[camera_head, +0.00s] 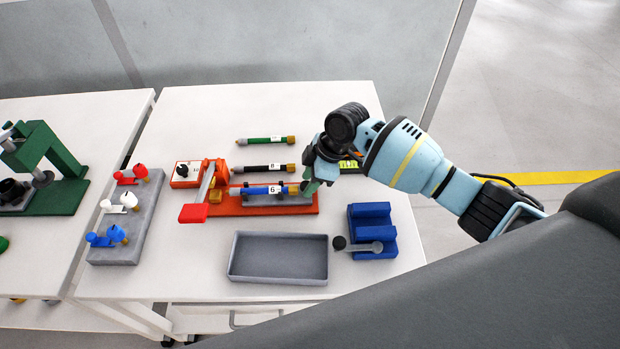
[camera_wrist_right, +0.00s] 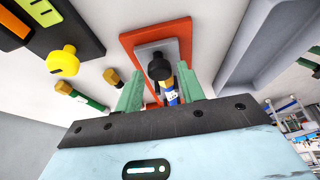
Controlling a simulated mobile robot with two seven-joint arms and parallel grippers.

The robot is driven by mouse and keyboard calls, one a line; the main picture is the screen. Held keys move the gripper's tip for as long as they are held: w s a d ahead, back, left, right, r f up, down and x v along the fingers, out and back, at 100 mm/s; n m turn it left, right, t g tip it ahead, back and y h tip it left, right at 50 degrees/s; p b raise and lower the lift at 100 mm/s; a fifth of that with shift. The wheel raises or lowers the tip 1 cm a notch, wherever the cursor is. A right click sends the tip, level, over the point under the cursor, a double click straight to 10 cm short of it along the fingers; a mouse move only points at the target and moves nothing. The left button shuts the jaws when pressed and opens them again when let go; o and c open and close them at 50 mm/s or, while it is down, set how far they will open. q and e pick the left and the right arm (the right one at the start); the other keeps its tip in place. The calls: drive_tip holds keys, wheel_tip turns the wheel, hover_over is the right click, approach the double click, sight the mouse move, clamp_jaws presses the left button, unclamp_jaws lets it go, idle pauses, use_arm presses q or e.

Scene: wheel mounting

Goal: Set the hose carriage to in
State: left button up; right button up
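The orange hose fixture (camera_head: 230,208) lies on the table, with a red lever (camera_head: 194,212) at its left end. A blue hose marked 6 (camera_head: 255,190) lies along it in dark holders. My right gripper (camera_head: 309,184) is at the fixture's right end and hides part of it. In the right wrist view the green fingers of my right gripper (camera_wrist_right: 160,90) are apart. A black knob (camera_wrist_right: 158,67) on a grey plate (camera_wrist_right: 155,50) of the orange base (camera_wrist_right: 177,32) shows between them; contact cannot be told. My left gripper is out of view.
Green (camera_head: 264,140) and black (camera_head: 262,168) hoses lie behind the fixture. A grey tray (camera_head: 278,277) and a blue block with a grey lever (camera_head: 372,215) stand in front. A dark box with a yellow knob (camera_wrist_right: 63,61) is close to the gripper. A valve rack (camera_head: 128,250) stands left.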

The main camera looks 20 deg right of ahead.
sight(283, 187)
clamp_jaws()
drive_tip(key=shift+w+a, duration=0.25)
drive_tip(key=shift+a, duration=0.65)
drive_tip(key=shift+w+a, duration=0.25)
drive_tip(key=shift+a, duration=0.6)
drive_tip(key=shift+w+a, duration=0.25)
drive_tip(key=shift+a, duration=0.65)
drive_tip(key=shift+c, duration=0.3)
unclamp_jaws()
drive_tip(key=o, duration=0.3)
drive_tip(key=shift+a, duration=0.1)
drive_tip(key=shift+r, duration=0.1)
